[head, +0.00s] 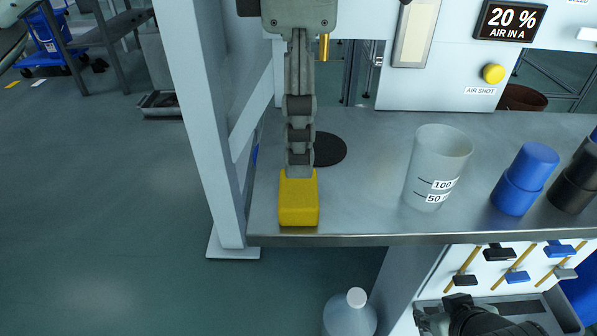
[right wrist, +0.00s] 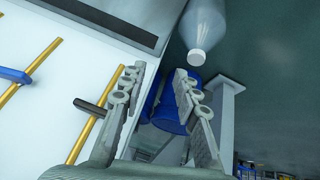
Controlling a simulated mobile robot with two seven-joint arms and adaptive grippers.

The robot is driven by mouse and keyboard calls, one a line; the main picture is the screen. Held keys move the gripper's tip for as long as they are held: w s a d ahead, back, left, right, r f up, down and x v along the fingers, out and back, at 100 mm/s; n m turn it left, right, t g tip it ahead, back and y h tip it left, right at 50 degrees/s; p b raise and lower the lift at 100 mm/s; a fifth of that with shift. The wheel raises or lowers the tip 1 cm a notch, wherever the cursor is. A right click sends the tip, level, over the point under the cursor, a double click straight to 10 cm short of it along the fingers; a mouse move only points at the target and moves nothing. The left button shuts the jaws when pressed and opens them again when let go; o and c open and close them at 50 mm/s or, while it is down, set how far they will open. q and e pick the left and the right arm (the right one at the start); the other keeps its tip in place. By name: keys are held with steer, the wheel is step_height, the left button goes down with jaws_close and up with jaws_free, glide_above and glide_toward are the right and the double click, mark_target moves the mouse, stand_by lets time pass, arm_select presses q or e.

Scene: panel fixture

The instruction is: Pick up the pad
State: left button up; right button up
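I cannot tell for sure which thing is the pad. A yellow block (head: 299,203) is at the lower end of a grey jointed column (head: 299,120), by the table's front edge. A dark round disc (head: 330,149) lies flat on the table behind it, partly hidden by the column. My right gripper (head: 430,318) is low at the bottom right, in front of the table's lower panel. In the right wrist view, the right gripper (right wrist: 158,76) has its two fingers apart with nothing held between them. My left gripper is not in view.
The metal table (head: 375,190) carries a measuring cup (head: 438,165), a blue container (head: 525,178) and a black one. A white post (head: 203,120) stands at its left. A white-capped bottle (head: 350,313) stands below, also in the right wrist view (right wrist: 205,25).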

mark_target(299, 186)
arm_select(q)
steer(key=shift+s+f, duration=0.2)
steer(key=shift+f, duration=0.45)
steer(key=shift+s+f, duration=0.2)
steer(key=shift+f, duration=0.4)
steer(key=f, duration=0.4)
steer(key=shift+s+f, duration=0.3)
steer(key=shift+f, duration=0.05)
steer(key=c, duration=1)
